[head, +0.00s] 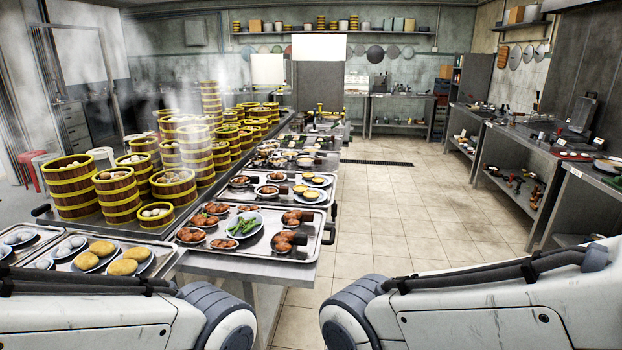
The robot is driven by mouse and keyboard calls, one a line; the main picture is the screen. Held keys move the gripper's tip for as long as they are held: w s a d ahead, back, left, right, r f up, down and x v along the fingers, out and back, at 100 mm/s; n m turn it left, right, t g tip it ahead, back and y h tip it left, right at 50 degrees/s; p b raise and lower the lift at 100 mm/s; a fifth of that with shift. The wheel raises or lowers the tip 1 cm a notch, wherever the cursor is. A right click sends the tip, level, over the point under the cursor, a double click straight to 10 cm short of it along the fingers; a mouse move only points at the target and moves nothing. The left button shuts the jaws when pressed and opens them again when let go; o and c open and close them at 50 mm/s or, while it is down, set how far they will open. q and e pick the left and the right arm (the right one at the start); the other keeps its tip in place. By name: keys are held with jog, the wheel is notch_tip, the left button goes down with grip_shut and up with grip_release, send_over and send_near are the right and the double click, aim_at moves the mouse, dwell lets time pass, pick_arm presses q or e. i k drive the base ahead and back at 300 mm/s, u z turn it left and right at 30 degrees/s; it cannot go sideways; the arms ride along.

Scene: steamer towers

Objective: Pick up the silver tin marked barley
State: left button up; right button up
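I cannot make out a silver tin marked barley in the head view. Several small containers (399,24) stand on the long shelf at the back wall, too small to read any label. A few more containers (515,14) sit on the upper right shelf, also unreadable. Parts of both my arms show at the bottom edge, one on each side. Neither of my grippers is in view.
A long steel counter at left holds stacked bamboo steamers (194,150), some steaming, and metal trays (262,250) with plates of food. Side counters (516,160) with lower shelves line the right wall. The tiled floor (390,215) between is open. A red stool (27,170) stands far left.

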aim_at(294, 127)
jog(key=z, duration=0.55)
jog(key=i, duration=1.95)
jog(key=z, duration=0.55)
jog(key=i, duration=4.1)
jog(key=u, duration=1.1)
jog(key=i, duration=2)
jog(key=z, duration=0.65)
jog(key=i, duration=1.9)
